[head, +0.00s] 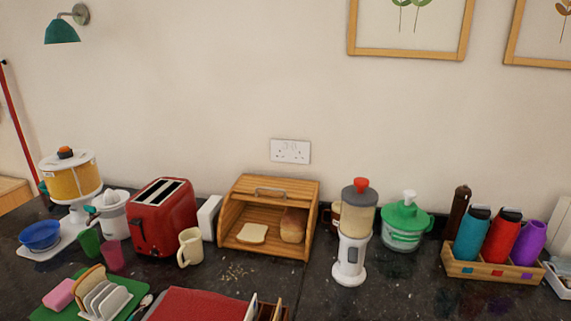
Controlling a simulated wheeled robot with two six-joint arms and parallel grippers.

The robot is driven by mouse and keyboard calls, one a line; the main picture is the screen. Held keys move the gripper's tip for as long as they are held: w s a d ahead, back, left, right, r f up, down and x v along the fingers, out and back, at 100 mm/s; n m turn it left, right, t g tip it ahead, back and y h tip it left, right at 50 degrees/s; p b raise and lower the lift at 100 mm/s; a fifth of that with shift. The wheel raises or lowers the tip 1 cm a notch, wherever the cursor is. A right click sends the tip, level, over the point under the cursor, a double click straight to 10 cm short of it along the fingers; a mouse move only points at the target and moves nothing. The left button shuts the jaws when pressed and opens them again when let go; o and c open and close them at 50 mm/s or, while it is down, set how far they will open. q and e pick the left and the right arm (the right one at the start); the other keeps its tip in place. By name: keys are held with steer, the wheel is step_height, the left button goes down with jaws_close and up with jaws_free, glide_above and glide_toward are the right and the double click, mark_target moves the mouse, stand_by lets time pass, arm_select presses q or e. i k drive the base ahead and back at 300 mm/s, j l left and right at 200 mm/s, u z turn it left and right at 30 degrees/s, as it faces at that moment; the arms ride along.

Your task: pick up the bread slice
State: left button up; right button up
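A flat, pale bread slice (252,233) lies inside the open wooden bread box (227,241), on the left side of its floor. A brown loaf (293,225) stands to its right in the same box. Another brown-crusted slice (88,278) stands in a white toast rack (107,300) at the lower left. Neither of my grippers is in view.
A red toaster (163,218) and a cream mug (190,247) stand left of the bread box. A white blender (350,258) stands to its right. A red board (195,305) lies in front. Crumbs (235,272) are scattered on the dark counter before the box.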

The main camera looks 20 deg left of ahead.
mark_target(95, 275)
steer(key=u, duration=1.8)
steer(key=i+j+z, duration=0.15)
steer(key=j, duration=0.4)
steer(key=j+z, duration=0.15)
steer(key=j, duration=0.35)
